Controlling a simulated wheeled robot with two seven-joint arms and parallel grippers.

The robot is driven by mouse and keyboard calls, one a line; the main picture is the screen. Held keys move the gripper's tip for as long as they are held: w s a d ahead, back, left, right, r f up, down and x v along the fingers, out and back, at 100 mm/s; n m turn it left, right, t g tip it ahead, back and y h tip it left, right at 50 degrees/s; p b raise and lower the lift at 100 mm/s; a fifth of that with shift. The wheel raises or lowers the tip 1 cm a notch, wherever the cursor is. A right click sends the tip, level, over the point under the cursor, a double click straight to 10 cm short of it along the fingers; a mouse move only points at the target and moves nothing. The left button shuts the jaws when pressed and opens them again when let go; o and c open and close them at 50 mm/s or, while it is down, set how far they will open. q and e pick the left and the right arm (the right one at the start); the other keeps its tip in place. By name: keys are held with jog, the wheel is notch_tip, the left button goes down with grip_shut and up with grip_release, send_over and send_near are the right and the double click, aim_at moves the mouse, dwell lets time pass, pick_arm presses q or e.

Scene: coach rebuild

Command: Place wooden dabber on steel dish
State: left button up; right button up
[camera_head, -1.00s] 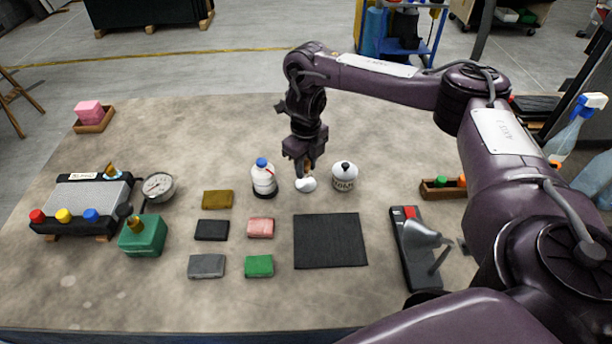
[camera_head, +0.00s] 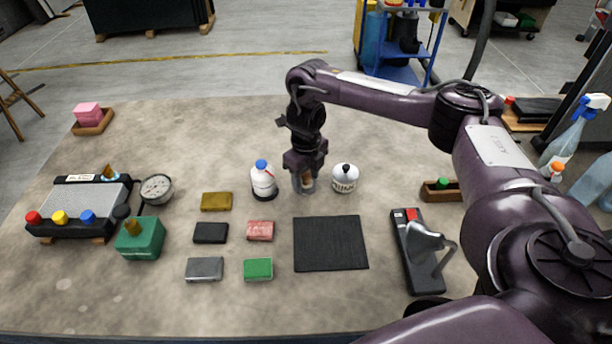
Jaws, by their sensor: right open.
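My right gripper (camera_head: 305,186) points down, open, near the middle of the bench. Its fingers are low, on either side of a small brownish upright piece (camera_head: 307,180) that looks like the wooden dabber. A pale, shiny rim (camera_head: 310,191) at its foot looks like the steel dish. The fingers hide most of both, so I cannot tell exactly how the dabber rests in the dish. My left gripper is not in view.
A white bottle with a blue cap (camera_head: 263,180) stands close left of the gripper, and a round white pot with a black knob (camera_head: 345,178) close right. A black mat (camera_head: 330,243) lies in front. Several small blocks lie front left. A black lever tool (camera_head: 419,250) is front right.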

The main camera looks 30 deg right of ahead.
aim_at(306, 174)
notch_tip(306, 174, up, 12)
jog(key=p, duration=0.3)
jog(key=shift+r, duration=0.15)
dwell(0.7)
